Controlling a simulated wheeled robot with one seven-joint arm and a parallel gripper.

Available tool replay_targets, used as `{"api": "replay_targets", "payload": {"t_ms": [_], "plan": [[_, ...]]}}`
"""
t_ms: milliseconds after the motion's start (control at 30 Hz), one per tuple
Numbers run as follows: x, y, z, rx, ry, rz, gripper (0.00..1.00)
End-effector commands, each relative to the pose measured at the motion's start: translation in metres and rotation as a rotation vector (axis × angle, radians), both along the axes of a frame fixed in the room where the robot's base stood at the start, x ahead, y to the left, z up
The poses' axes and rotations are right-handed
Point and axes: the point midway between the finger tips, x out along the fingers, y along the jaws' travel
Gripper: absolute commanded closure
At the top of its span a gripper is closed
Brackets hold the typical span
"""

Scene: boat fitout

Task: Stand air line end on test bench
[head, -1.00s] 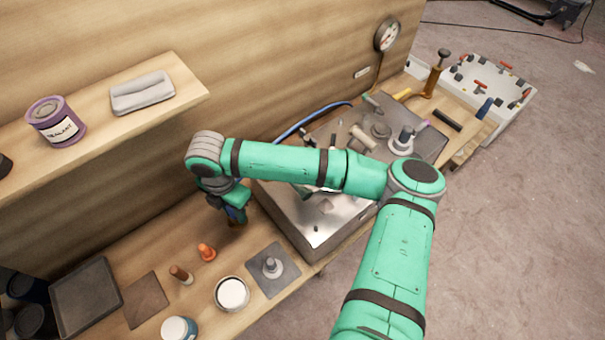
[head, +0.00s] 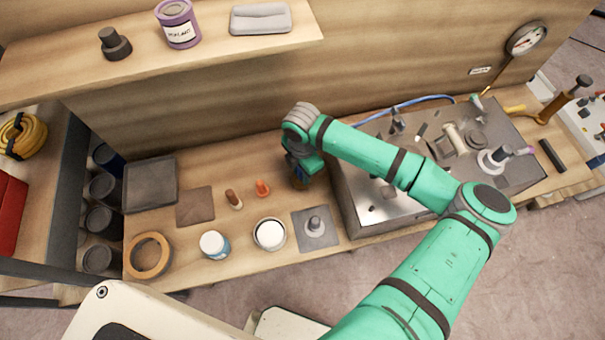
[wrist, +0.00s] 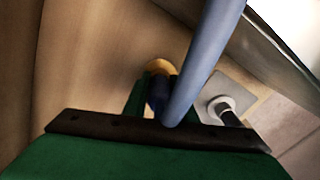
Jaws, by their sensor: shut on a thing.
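The air line (head: 408,102) is a blue hose along the back of a metal-topped box, and its middle is hidden behind my arm. My gripper (head: 300,178) is low over the wooden bench (head: 190,268), left of the box. In the wrist view my gripper (wrist: 160,97) is shut on the dark blue end of the air line (wrist: 205,55). A yellowish round part (wrist: 160,67) shows just beyond the fingers. I cannot tell whether the held end touches the bench.
The metal-topped box (head: 385,207) stands close on the right. An orange cone (head: 262,188), a brown-topped piece (head: 234,200), a white-topped can (head: 269,235) and a grey plate with a fitting (head: 330,238) lie near. A shelf (head: 90,70) overhangs the back left.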

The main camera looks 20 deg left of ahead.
Motion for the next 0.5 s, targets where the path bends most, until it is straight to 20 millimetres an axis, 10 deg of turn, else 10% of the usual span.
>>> {"api": "replay_targets", "payload": {"t_ms": [500], "plan": [[-0.0002, 0.0008, -0.0169, 0.0, 0.0, 0.001, 1.0]]}}
